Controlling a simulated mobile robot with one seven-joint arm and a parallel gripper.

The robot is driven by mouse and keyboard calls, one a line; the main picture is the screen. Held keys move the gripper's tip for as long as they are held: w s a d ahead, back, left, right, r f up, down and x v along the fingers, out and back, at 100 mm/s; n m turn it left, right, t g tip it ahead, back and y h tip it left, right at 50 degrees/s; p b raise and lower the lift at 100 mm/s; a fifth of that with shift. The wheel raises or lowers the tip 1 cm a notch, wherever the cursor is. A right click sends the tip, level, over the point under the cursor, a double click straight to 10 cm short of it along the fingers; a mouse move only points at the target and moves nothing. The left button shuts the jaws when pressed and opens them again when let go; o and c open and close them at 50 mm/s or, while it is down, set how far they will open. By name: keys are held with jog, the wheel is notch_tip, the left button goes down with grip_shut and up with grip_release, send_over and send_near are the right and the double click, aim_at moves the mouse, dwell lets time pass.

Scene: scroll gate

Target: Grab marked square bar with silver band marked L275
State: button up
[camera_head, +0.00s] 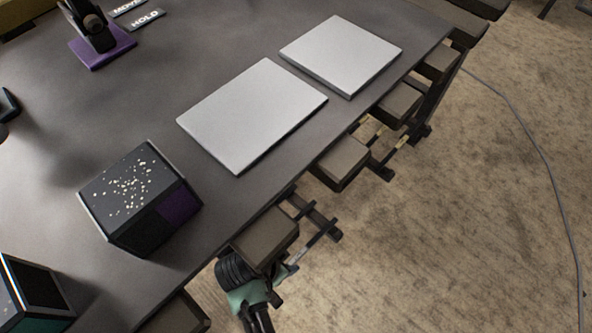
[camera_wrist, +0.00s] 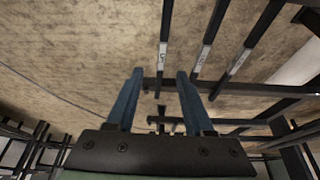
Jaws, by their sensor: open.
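In the wrist view several thin dark bars run side by side, each with a light band with small print. One bar's band (camera_wrist: 163,53) is in line with the gap between my fingers. A second band (camera_wrist: 204,55) and a third band (camera_wrist: 237,62) are to the right. The print is too small to read, so I cannot tell which is L275. My gripper (camera_wrist: 159,76) has two blue fingers spread apart with nothing held. The nearest bar's end shows between or beyond the fingertips; I cannot tell its depth. In the head view my teal and black arm end (camera_head: 248,292) is below the table edge.
A dark table (camera_head: 225,200) carries two pale flat panels (camera_head: 340,55) and a black speckled box (camera_head: 130,190). Brown blocks (camera_head: 265,240) on dark rods line its near edge. Dark crossbars (camera_wrist: 260,90) lie right of my fingers. Carpet is open at right.

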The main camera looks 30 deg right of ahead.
aim_at(297, 256)
jog(key=b+x, duration=0.1)
jog(key=x, duration=0.2)
jog(key=b+x, duration=0.3)
jog(key=x, duration=0.2)
jog(key=shift+w+d+f+b, duration=0.2)
jog(key=shift+w+f+b, duration=0.1)
jog(key=shift+r, duration=0.1)
jog(key=shift+c, duration=0.3)
grip_shut()
dwell(0.8)
